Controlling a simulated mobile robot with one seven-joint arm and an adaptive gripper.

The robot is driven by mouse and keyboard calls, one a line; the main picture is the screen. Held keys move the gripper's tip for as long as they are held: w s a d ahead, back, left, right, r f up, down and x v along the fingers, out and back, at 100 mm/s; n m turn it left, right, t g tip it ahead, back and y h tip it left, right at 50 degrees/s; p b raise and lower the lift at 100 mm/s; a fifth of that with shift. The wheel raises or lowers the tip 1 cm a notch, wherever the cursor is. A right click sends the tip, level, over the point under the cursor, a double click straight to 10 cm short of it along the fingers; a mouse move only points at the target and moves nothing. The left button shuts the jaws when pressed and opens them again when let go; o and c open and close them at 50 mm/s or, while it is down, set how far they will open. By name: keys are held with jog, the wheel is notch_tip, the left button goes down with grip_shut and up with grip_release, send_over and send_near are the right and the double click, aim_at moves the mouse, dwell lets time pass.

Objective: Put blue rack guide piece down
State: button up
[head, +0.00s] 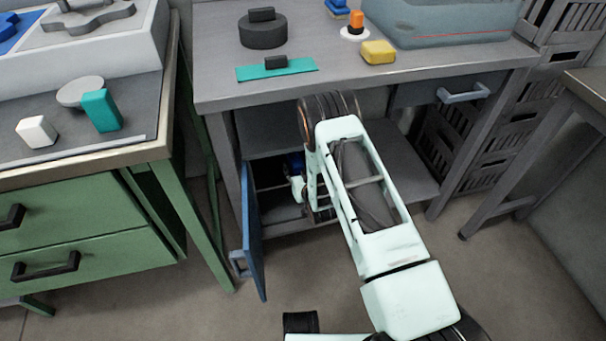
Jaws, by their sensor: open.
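A small dark blue thing (296,163) shows inside the open compartment under the grey bench, partly hidden by my arm. I cannot tell whether it is the blue rack guide piece. My arm bends down in front of the bench, and its far end goes into this compartment beside the open blue door (253,232). My gripper's fingers are hidden there, behind my arm and in shadow.
The grey bench top (215,85) holds a black cylinder (263,32), a teal strip (290,70), a yellow block (378,52) and a grey bin (440,22). A green drawer cabinet (80,230) stands left. Dark crates (500,130) are stacked right.

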jog(key=p+v, duration=0.2)
jog(key=v, duration=0.7)
jog(key=shift+s, duration=0.25)
jog(key=shift+d+r, duration=0.1)
